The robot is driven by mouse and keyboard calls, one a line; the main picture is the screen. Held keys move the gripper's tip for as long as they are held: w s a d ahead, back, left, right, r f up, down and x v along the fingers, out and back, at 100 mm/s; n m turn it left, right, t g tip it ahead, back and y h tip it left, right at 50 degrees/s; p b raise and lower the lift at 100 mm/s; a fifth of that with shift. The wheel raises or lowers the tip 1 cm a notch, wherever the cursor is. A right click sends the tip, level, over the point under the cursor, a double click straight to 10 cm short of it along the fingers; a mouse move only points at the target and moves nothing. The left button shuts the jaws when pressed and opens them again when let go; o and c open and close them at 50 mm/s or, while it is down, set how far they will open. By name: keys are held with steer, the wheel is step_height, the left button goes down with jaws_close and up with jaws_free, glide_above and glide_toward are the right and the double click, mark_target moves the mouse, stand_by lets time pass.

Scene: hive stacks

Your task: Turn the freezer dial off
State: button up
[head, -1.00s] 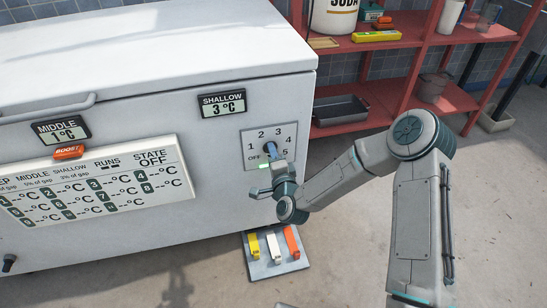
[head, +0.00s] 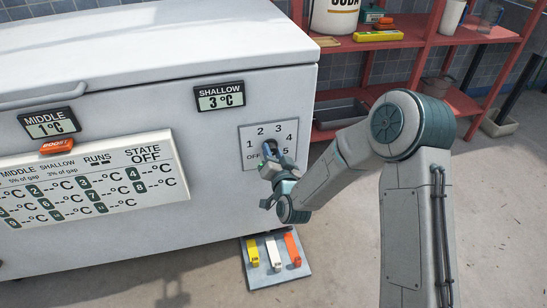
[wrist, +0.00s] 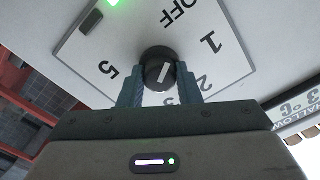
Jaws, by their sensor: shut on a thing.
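The freezer (head: 80,225) is a white chest with a square dial plate (head: 287,131) at the right end of its front. The plate is marked OFF and numbers, with 5 at the right. The black round dial (wrist: 158,62) has a white line that slants in the wrist view. I cannot tell which end of the line points to a mark. My gripper (wrist: 161,82) is shut on the dial, with one finger on each side of it. In the head view my gripper (head: 272,158) covers most of the dial and the lower middle of the plate.
A SHALLOW display (head: 219,97) reads 3 °C and a MIDDLE display (head: 48,124) reads 1 °C. A white readings board (head: 90,180) hangs on the front. A pad (head: 259,278) with yellow, white and orange levers lies below the dial. Red shelves (head: 400,45) stand behind.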

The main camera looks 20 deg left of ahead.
steer(key=shift+w+r+n+b, duration=0.15)
steer(key=shift+n+b, duration=0.15)
steer(key=shift+n, duration=0.2)
steer(key=o, duration=1)
steer(key=shift+c, duration=0.2)
steer(key=p+v, duration=0.4)
steer(key=v, duration=0.9)
steer(key=shift+s, duration=0.4)
steer(key=shift+d, duration=0.15)
